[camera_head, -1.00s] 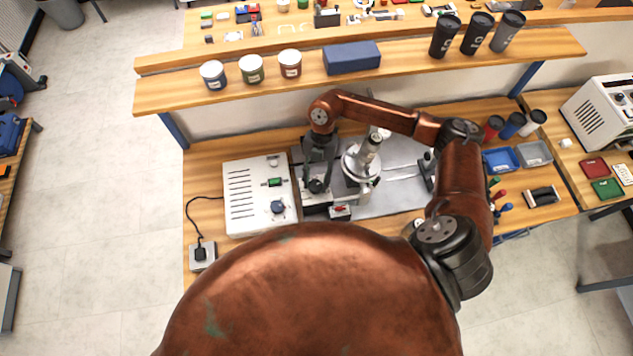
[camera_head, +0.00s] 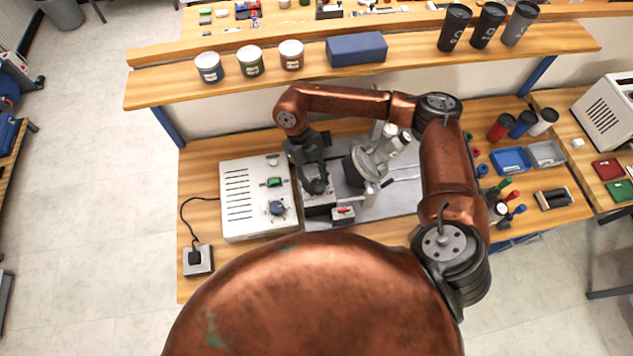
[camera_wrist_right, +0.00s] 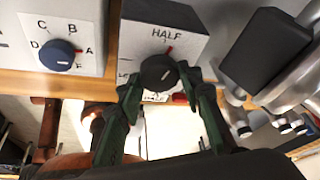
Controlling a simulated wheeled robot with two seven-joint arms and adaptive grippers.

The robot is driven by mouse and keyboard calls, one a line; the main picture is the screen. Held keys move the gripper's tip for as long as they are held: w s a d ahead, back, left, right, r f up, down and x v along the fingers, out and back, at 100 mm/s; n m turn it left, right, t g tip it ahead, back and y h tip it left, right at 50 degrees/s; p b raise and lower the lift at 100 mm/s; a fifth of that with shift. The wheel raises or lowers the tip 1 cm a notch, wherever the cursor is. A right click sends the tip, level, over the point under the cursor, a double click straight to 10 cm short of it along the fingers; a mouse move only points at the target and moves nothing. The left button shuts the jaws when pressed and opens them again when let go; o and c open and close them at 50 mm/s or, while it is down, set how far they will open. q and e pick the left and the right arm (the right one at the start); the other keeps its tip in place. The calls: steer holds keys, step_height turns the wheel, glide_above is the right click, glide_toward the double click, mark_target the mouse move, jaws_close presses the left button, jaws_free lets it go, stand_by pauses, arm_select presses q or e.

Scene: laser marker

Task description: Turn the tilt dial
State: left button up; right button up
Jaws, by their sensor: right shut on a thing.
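The tilt dial (camera_wrist_right: 158,72) is a round black knob with a red pointer, on the face of a grey box marked HALF. The pointer aims up and slightly right, close to the HALF mark. My right gripper (camera_wrist_right: 160,82) has its two fingers closed on the knob from either side. In the head view, my right gripper (camera_head: 317,186) is at the dial box, and its fingers mostly hide the knob. The round grey plate of the machine (camera_head: 364,164) beside it stands tilted. My left gripper is not in view.
A white control box (camera_head: 252,220) with a blue dial (camera_head: 277,208) stands left of the dial box. A small box with a red switch (camera_head: 343,214) is close on the right. Blue and grey trays (camera_head: 510,160) lie further right. A shelf with jars runs behind.

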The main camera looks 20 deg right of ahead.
steer(key=shift+n+h+b, duration=0.5)
steer(key=shift+n+b, duration=0.25)
steer(key=shift+n, duration=0.75)
steer(key=shift+t, duration=0.3)
steer(key=o, duration=1.1)
steer(key=v, duration=1.2)
steer(key=shift+a, duration=0.15)
